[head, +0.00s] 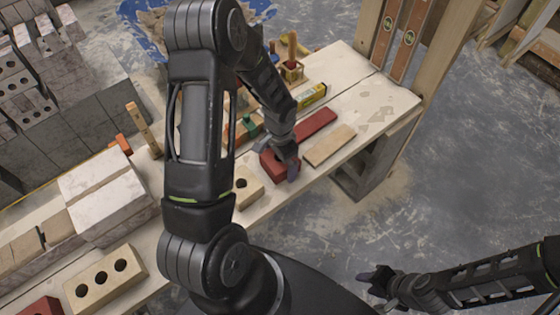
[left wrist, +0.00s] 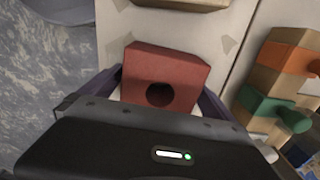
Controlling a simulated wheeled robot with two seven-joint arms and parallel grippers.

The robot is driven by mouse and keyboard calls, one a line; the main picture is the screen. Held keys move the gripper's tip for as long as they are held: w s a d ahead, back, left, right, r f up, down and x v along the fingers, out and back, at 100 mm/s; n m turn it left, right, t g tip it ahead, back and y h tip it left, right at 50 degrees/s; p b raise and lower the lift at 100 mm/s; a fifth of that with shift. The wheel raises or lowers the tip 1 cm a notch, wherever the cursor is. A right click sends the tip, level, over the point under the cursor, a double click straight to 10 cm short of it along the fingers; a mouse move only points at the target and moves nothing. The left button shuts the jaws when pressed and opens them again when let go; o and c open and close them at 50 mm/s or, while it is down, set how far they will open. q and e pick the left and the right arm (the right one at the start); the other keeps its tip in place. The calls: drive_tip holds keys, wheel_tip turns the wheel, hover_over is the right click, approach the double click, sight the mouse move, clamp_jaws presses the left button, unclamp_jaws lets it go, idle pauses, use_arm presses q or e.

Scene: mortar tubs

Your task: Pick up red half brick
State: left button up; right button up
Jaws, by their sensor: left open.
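The red half brick (head: 280,168) lies on the pale bench top, partly hidden by my left gripper. In the left wrist view the red half brick (left wrist: 165,72) shows one dark round hole and sits between the two fingers. My left gripper (head: 278,162) is open, with one finger on each side of the brick. I cannot tell if the fingers touch it. My right gripper (head: 377,280) is low at the right, away from the bench; its jaw opening is unclear.
A long red brick (head: 314,124) and a tan strip (head: 330,145) lie beyond the half brick. A tan half brick (head: 245,186) is close on its left. A three-hole tan brick (head: 104,278) is at lower left.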

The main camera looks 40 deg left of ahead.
use_arm(q)
drive_tip(key=c, duration=2)
